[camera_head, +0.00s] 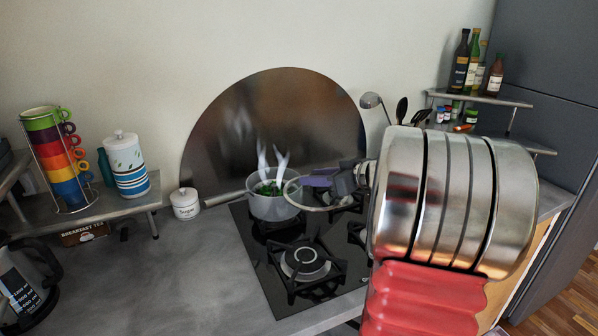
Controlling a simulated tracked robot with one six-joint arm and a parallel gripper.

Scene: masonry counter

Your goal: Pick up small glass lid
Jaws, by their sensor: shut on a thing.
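The small glass lid (303,197) shows as a clear disc with a pale rim, just right of the steaming pot over the hob. My gripper (328,180) is shut on the lid at its upper right side. The dark jaws hide part of the lid, and its knob is not clear to see. The lid's left edge overlaps the right side of the pot (270,207) in the picture; I cannot tell if they touch. The pot stands on a back burner with green food inside and its handle points left.
The black gas hob (325,290) has a free front burner. A white sugar jar (185,205) stands left of the pot handle. Stacked coloured mugs (58,160) and a striped canister (126,165) stand on a left shelf, a kettle (25,280) below. Bottles (468,65) stand at right.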

